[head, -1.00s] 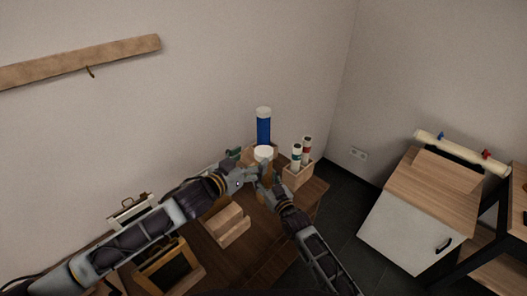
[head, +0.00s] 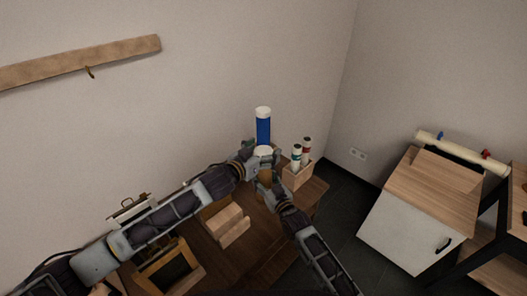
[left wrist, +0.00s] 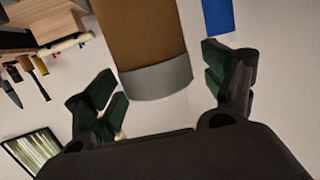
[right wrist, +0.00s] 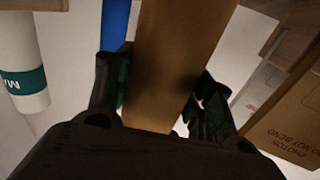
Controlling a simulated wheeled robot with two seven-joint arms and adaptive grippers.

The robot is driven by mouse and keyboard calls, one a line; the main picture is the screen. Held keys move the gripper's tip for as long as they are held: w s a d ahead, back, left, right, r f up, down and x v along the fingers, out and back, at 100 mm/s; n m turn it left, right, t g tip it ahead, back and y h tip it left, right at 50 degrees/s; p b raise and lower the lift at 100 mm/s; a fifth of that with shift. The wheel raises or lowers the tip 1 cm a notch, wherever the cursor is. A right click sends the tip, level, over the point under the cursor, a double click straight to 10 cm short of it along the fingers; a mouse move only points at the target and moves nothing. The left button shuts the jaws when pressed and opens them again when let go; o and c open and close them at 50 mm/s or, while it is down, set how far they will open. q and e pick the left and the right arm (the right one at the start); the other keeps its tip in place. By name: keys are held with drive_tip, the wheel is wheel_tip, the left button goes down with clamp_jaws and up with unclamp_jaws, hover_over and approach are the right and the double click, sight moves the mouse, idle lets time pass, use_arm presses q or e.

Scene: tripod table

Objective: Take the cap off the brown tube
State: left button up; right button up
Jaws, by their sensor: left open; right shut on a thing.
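The brown tube (head: 265,175) stands upright on the table, with a whitish cap (head: 263,151) on its top end. My right gripper (head: 267,182) is shut on the tube's body below the cap; the right wrist view shows the brown tube (right wrist: 175,60) between its fingers. My left gripper (head: 260,154) is open at the height of the cap. In the left wrist view the cap (left wrist: 157,82) lies between the spread fingers, with visible gaps on both sides. The fingers partly hide the tube in the head view.
A blue tube (head: 263,128) with a white cap stands just behind. A wooden holder (head: 297,177) with two pale tubes is close to the right. A small wooden rack (head: 226,224) and a dark-centred frame (head: 168,268) are nearer on the table (head: 255,250).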

sight(264, 151)
use_arm(q)
drive_tip(key=shift+c, duration=0.5)
drive_tip(key=c, duration=1.2)
drive_tip(key=shift+o, duration=0.2)
drive_tip(key=shift+r, duration=1.15)
drive_tip(key=shift+r, duration=2)
use_arm(e)
drive_tip(key=o, duration=1.5)
